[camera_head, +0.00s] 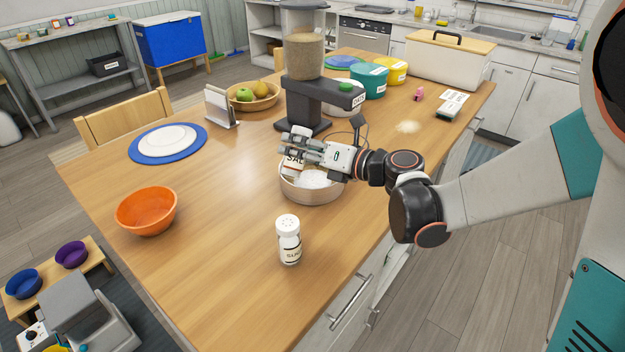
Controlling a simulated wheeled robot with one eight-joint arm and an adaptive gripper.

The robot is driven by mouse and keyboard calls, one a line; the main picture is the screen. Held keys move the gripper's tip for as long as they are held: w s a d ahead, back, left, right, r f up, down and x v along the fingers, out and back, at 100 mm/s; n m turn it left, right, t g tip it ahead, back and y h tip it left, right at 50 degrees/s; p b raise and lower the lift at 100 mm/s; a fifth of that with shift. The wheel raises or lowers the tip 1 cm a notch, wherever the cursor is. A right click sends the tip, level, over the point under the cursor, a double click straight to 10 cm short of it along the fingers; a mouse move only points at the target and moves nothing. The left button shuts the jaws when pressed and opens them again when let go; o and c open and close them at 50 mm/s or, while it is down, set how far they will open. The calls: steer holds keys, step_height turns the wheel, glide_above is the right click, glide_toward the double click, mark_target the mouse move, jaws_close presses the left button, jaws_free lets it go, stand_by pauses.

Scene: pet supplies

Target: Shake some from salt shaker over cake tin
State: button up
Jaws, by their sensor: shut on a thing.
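My gripper (297,146) is shut on a salt shaker (292,165), a white shaker with dark lettering that starts "SAL". The shaker is held tilted over the left part of a round tan cake tin (312,197) on the wooden table. White contents show inside the tin. The fingers hide part of the shaker, and my gripper covers part of the tin's far rim. I cannot tell whether the shaker touches the rim.
A second white shaker (289,240) stands upright in front of the tin. An orange bowl (147,211) sits at left. A food dispenser (304,60) stands just behind my gripper. The table's left middle is clear.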

mark_target(298, 132)
steer(key=shift+r, duration=0.1)
steer(key=n, duration=0.1)
steer(key=r+n, duration=0.1)
steer(key=n, duration=0.1)
steer(key=shift+r+t, duration=0.3)
steer(key=shift+t, duration=0.1)
step_height(298, 132, up, 2)
steer(key=n, duration=0.4)
steer(key=shift+r+t+y, duration=0.1)
steer(key=shift+t+y, duration=0.2)
steer(key=shift+t, duration=0.1)
